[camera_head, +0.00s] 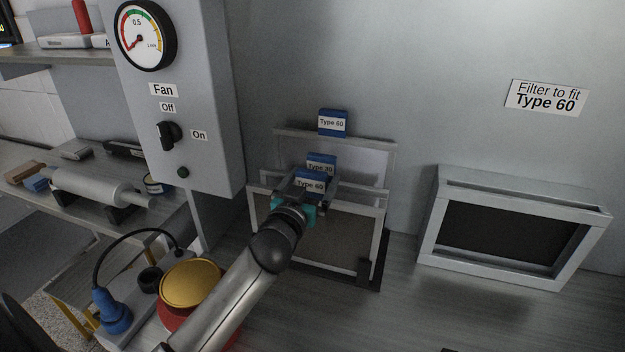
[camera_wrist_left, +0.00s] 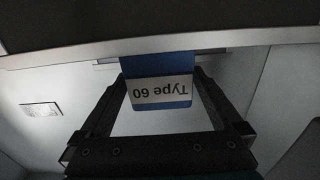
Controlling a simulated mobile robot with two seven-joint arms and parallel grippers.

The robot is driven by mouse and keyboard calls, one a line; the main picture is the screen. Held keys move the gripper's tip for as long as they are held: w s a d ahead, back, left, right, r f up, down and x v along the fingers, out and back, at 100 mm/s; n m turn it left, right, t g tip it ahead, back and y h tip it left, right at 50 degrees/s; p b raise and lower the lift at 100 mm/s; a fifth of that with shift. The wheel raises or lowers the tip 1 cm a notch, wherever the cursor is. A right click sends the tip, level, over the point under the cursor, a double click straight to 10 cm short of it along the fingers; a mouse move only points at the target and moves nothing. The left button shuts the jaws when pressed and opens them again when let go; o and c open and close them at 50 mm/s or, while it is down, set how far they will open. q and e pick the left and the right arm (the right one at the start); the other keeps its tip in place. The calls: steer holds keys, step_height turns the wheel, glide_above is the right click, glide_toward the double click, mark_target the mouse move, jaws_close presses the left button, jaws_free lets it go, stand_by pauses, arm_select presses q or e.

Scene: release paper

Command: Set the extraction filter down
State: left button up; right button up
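A grey-framed extraction filter (camera_head: 322,243) with a dark mesh stands upright at the front of a row of filters, at or in a black rack (camera_head: 377,276). Its blue tab (camera_head: 311,182) reads "Type 60". My left gripper (camera_head: 314,186) is at this tab. In the left wrist view the fingers meet both side edges of the tab (camera_wrist_left: 159,90), so the gripper looks shut on it. Whether the filter's lower edge rests in the rack is hard to tell. Behind it show a "Type 30" tab (camera_head: 321,163) and another "Type 60" filter (camera_head: 332,123). My right gripper is not in view.
A grey filter housing (camera_head: 433,247) with a slot along its top stands to the right, under a sign (camera_head: 546,97) reading "Filter to fit Type 60". A fan control box (camera_head: 180,100) hangs at left. A yellow-topped red object (camera_head: 190,283) is near my forearm. Bench between rack and housing is clear.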

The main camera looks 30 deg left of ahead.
arm_select(q)
steer(key=shift+s+r, duration=0.1)
steer(key=shift+r, duration=0.1)
steer(key=shift+s+d+f, duration=0.1)
steer(key=shift+s+d, duration=0.05)
steer(key=shift+s, duration=0.2)
steer(key=v, duration=1.1)
